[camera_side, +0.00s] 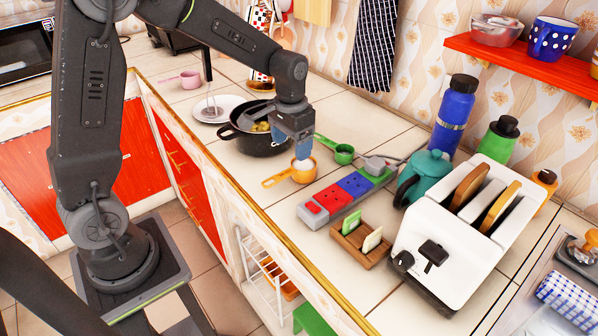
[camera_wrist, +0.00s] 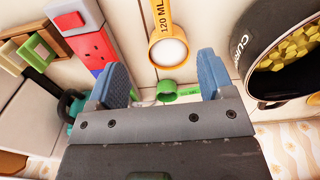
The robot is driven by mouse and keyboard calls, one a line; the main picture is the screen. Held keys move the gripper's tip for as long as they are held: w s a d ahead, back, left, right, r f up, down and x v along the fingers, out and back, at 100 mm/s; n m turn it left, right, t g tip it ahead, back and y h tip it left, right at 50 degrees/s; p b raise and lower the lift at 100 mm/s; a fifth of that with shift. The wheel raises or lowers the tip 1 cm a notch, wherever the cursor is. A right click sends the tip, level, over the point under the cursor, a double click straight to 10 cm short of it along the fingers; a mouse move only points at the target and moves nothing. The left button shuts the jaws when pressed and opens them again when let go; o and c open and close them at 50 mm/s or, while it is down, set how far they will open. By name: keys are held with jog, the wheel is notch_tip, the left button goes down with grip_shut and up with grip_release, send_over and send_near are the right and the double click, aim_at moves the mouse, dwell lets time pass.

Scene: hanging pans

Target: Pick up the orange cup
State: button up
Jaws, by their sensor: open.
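The orange cup (camera_side: 303,171) is a small measuring cup with a long handle and white contents, standing on the tiled counter. Its handle points left in the side view. In the wrist view the orange cup (camera_wrist: 168,52) lies between and just beyond the blue fingertips, with "120 ML" on its handle. My gripper (camera_side: 303,153) is open and empty, pointing down right above the cup. In the wrist view my gripper (camera_wrist: 162,80) shows its two fingers spread wide. I cannot tell whether a finger touches the cup.
A black pot (camera_side: 262,138) with yellow pieces stands close to the left of the gripper. A green cup (camera_side: 343,153) is just right, a grey power strip (camera_side: 347,197) in front right. The teal kettle (camera_side: 425,178) and white toaster (camera_side: 455,240) stand farther right.

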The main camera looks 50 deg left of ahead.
aim_at(291, 170)
notch_tip(291, 170, down, 4)
jog(key=f, duration=0.5)
jog(key=shift+a, duration=0.3)
grip_shut()
dwell(0.5)
